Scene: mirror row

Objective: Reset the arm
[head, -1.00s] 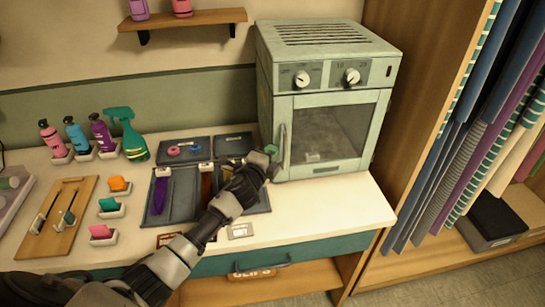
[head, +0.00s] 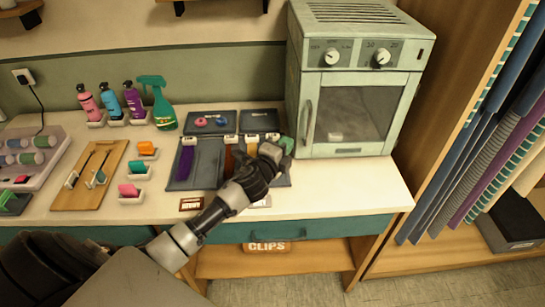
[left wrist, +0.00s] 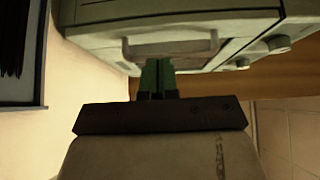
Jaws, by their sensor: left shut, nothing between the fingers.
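My left gripper (head: 286,144) reaches over the counter (head: 345,190) from the lower left. Its green fingertips are together and empty, just left of the front of the mint-green cabinet oven (head: 360,90). The oven's door (head: 352,115) looks shut, and its vertical handle (head: 309,122) stands a little to the right of the fingertips. In the left wrist view, the shut green fingers (left wrist: 157,76) point toward the oven handle (left wrist: 172,48), with no object between them. Whether the fingertips touch the oven is hard to tell. My right gripper is not in view.
A dark tray (head: 208,165) with coloured strips lies partly under my left arm.

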